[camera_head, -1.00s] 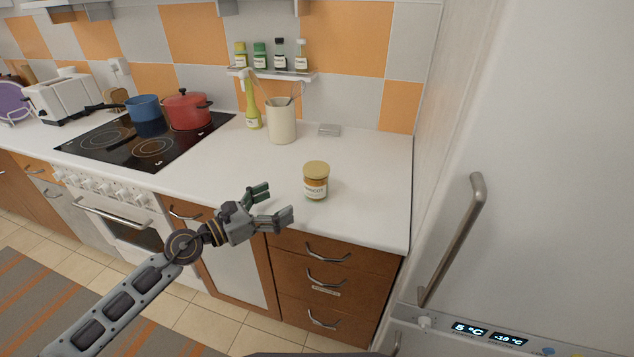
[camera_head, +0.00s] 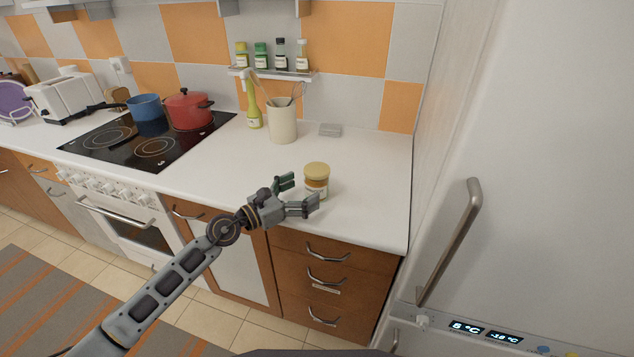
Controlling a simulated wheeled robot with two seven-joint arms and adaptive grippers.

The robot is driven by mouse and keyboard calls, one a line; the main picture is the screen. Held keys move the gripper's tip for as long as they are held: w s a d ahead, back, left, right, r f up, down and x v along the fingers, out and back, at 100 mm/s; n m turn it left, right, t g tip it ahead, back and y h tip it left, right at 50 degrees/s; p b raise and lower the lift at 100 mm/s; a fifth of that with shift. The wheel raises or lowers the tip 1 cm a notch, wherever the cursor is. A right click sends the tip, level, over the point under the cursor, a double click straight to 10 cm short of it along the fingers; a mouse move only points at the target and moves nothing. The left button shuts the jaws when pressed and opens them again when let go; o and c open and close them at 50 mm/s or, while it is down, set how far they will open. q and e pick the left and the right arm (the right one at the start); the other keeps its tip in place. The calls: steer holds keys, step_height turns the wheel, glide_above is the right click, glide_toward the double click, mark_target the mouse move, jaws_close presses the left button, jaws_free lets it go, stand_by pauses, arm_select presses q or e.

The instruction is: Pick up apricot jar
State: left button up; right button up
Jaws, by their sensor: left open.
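The apricot jar (camera_head: 317,177) stands upright on the white counter, near its front right part. It has a tan lid, orange-brown contents and a pale label. My left gripper (camera_head: 304,191) is open, with its fingers pointing right toward the jar. One fingertip is just left of the jar and the other is in front of its lower part, partly hiding the label. I cannot tell whether the fingers touch the jar. My right gripper is not in view.
A red pot (camera_head: 188,111) and a blue pan (camera_head: 144,108) are on the black hob. A fridge handle (camera_head: 452,240) juts out at right. The counter right of the jar is clear.

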mark_target(306, 186)
arm_select(q)
steer(key=shift+w+d, duration=0.15)
steer(key=shift+d, duration=0.1)
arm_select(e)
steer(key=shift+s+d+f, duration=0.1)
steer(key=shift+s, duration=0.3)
arm_select(q)
steer(key=shift+w, duration=0.1)
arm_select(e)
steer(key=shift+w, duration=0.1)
arm_select(q)
steer(key=shift+w+x, duration=0.25)
steer(key=shift+x, duration=2.2)
steer(key=shift+a, duration=0.1)
steer(key=shift+c, duration=0.5)
steer(key=shift+r, duration=0.1)
steer(key=c, duration=1.3)
steer(key=shift+r, duration=0.1)
